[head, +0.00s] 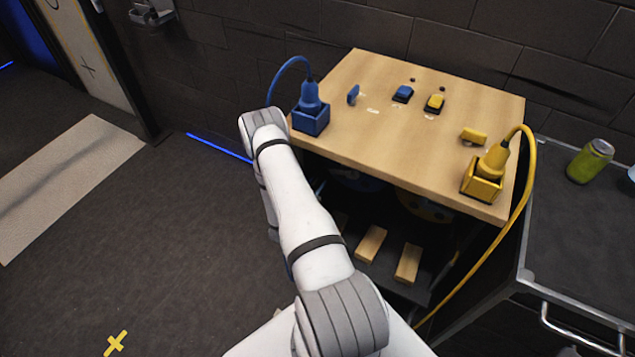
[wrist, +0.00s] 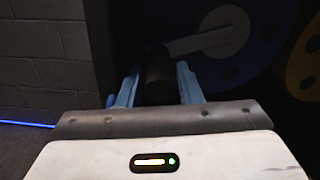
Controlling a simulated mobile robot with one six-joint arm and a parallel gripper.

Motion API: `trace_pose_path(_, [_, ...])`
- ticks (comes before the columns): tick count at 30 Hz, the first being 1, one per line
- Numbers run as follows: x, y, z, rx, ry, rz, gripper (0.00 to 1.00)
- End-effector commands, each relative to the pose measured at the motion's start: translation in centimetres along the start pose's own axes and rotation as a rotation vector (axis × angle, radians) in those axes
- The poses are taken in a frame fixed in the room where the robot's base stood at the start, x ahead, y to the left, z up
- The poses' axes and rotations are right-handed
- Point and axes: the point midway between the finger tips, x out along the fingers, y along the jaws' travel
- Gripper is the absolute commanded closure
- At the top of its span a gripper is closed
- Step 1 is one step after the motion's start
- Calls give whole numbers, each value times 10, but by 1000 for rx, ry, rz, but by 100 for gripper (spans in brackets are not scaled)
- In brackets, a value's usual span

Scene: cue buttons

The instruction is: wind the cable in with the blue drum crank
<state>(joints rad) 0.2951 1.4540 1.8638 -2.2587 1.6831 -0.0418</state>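The blue drum (wrist: 240,70) stands upright in the wrist view, with a pale round hub. Its crank is a light grey arm (wrist: 198,42) running from the hub to a dark cylindrical handle (wrist: 160,78). My gripper (wrist: 157,88) has its two blue fingers on either side of this handle. A small gap shows at the left finger; the right finger looks close to or touching the handle. In the head view the blue drum (head: 358,182) is mostly hidden under the tabletop, and my gripper is hidden behind my arm. A blue cable (head: 283,70) rises from a blue plug (head: 310,97).
The wooden tabletop (head: 370,135) overhangs the drums and carries blue and yellow buttons and a yellow plug (head: 492,160). A yellow drum (wrist: 305,60) is to the right. Wooden blocks (head: 371,244) lie on the lower shelf. Open floor (head: 150,240) lies to the left.

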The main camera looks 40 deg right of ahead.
Motion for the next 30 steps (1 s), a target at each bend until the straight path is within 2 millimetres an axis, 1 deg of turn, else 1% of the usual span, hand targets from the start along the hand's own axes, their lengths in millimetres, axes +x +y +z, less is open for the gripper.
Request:
trace_pose_path(1, [4,-1,1,1,-1,-2,68])
trace_pose_path(4, [9,-1,0,1,0,-3,68])
trace_pose_path(11, [10,-2,0,0,0,-3,68])
trace_pose_path(23, [10,-3,0,-1,1,-6,100])
trace_pose_path(30, [10,-4,-1,-1,2,-8,100])
